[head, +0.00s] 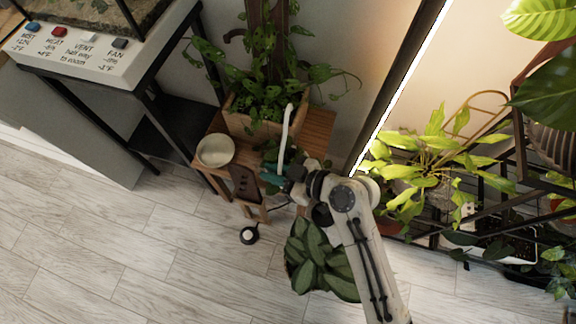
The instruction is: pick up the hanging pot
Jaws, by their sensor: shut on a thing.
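My gripper (272,178), with teal at its fingers, is in front of the wooden stool. It is shut on the slim white hooked hanger of the hanging pot (287,128), which stands up from the jaws with its curved tip at the top. A plant with broad dark green leaves (318,268) shows below my wrist, partly behind my arm. I see no clear pot wall under its leaves. I cannot tell whether it hangs from the hanger or stands on the floor.
The wooden stool (318,128) bears a planter with a trailing plant (262,112) and a pale bowl (215,150). A brown panel (244,184) is beside my gripper. A terrarium stand is left, a bright leafy plant (425,165) right. The floor front left is clear.

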